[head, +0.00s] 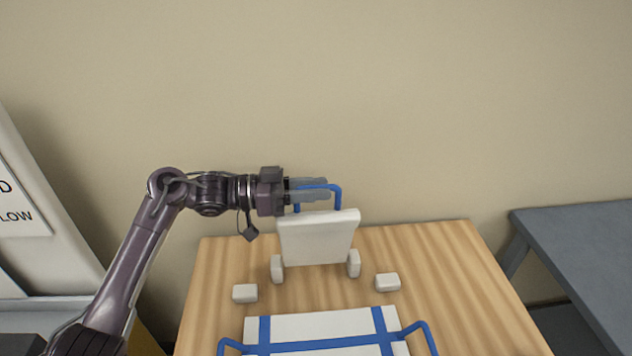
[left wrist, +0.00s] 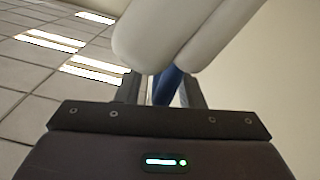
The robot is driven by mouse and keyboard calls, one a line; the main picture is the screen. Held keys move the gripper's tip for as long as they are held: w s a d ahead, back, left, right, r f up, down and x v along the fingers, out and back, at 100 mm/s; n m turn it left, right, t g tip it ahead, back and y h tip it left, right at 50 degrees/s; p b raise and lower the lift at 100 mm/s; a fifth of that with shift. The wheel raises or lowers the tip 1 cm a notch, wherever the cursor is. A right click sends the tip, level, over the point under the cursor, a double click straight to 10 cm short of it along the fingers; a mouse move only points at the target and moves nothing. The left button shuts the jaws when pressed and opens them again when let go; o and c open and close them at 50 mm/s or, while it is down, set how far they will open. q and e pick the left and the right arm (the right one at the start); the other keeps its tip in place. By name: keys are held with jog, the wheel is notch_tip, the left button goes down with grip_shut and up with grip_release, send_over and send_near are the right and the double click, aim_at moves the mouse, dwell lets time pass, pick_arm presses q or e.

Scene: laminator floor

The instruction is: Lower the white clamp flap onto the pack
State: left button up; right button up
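The white clamp flap (head: 318,238) stands nearly upright at the back of the wooden table, between two small white hinge blocks. A blue loop handle (head: 340,198) rises from its top edge. My left gripper (head: 328,190) reaches in from the left at the handle, its fingers on either side of the blue bar. In the left wrist view, the handle (left wrist: 166,86) lies between the fingers with a narrow gap on one side; the flap (left wrist: 165,35) hides the fingertips. The white pack (head: 285,327) with blue straps lies flat in front of the flap. My right gripper is out of view.
Two small white blocks (head: 245,293) and (head: 388,282) sit on the table (head: 450,260) at either side. Blue side handles (head: 425,335) flank the pack. A grey table (head: 580,240) stands at the right; a pale cabinet with a sign (head: 18,205) stands at the left.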

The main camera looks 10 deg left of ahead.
pick_arm(q)
jog(key=shift+d, duration=0.2)
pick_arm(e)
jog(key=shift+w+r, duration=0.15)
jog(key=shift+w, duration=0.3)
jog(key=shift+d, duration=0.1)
pick_arm(q)
grip_shut()
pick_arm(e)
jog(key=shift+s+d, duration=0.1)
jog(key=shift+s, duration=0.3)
